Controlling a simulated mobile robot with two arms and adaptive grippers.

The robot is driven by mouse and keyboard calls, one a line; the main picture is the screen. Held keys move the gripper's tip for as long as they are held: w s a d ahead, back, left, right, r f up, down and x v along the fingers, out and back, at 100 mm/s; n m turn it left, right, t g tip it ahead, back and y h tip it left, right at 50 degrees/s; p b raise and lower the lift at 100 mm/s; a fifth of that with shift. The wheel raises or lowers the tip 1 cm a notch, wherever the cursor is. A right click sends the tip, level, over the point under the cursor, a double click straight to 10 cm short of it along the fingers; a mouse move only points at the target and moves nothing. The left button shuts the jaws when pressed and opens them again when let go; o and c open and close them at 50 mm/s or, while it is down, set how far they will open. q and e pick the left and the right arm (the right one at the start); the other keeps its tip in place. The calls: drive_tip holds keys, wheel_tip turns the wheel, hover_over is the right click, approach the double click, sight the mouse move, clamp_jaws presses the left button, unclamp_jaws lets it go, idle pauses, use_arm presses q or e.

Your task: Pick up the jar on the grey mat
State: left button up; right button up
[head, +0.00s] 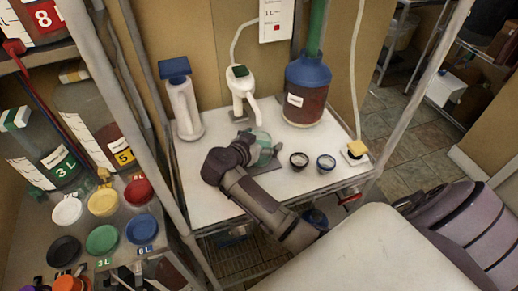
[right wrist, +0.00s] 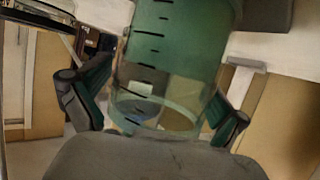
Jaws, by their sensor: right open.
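The jar (head: 263,147) is clear with a green tint and stands on the grey mat (head: 268,167) on the white table. My right arm reaches in from the lower right, and its gripper (head: 250,143) is at the jar, hiding part of it and of the mat. In the right wrist view the jar (right wrist: 165,75) shows black graduation marks. The open fingers of my right gripper (right wrist: 153,105) stand on either side of it; I cannot tell whether either touches the glass. My left gripper is not in view.
A yellow-topped item (head: 356,150) sits at the right edge. Shelves with coloured lids (head: 103,202) are at left.

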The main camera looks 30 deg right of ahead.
drive_tip(key=c, duration=1.5)
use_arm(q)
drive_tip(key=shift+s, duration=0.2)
use_arm(e)
drive_tip(key=shift+c, duration=0.2)
drive_tip(key=shift+r, duration=0.1)
